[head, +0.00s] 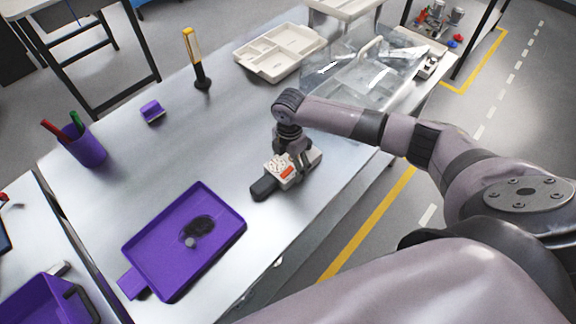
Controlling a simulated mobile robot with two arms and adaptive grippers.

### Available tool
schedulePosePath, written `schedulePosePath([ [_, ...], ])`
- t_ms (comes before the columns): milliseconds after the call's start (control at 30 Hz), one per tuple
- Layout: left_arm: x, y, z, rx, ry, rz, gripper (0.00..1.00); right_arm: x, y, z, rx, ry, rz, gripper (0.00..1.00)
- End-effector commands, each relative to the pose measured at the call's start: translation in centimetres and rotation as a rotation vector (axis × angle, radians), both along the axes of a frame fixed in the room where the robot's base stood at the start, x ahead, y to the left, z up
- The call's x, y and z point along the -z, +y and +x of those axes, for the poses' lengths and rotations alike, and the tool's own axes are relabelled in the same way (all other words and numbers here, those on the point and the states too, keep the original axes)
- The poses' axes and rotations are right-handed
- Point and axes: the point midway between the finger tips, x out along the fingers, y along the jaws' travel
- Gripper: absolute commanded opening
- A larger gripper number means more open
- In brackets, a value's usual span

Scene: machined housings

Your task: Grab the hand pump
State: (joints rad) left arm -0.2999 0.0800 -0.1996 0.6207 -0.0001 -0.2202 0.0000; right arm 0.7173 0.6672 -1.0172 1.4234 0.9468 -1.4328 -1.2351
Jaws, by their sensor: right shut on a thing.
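The item that looks to be the hand pump (277,173) lies on the grey metal table, below the middle of the view. It has a pale body with an orange-red part and a thick black end pointing to the lower left. My right gripper (297,162) comes down on it from above and is shut on its pale body. The fingers hide part of the body, and I cannot tell whether it is lifted off the table. My left gripper is not in view.
A purple tray (152,252) with dark contents lies at the lower left. A purple pen cup (86,150), a small purple block (152,111) and a yellow-and-black upright tool (196,62) stand farther left. A beige divided tray (262,72) and a clear bin (345,75) are behind.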

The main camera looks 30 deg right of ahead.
Motion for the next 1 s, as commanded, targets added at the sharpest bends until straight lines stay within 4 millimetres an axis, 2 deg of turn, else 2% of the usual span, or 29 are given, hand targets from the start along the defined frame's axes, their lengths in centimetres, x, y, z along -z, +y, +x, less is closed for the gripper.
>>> schedulePosePath([
  [67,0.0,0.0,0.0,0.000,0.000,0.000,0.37,0.0,0.0,0.0,0.000,0.000,0.000,0.63],
  [533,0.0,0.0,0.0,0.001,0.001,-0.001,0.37,0.0,0.0,0.0,0.000,0.001,0.000,0.32],
  [833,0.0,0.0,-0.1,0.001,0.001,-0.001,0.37,-0.3,0.0,0.1,0.000,-0.002,0.001,0.31],
  [1000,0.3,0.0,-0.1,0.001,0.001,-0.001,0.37,-1.4,0.0,0.2,0.001,-0.004,0.002,0.31],
])
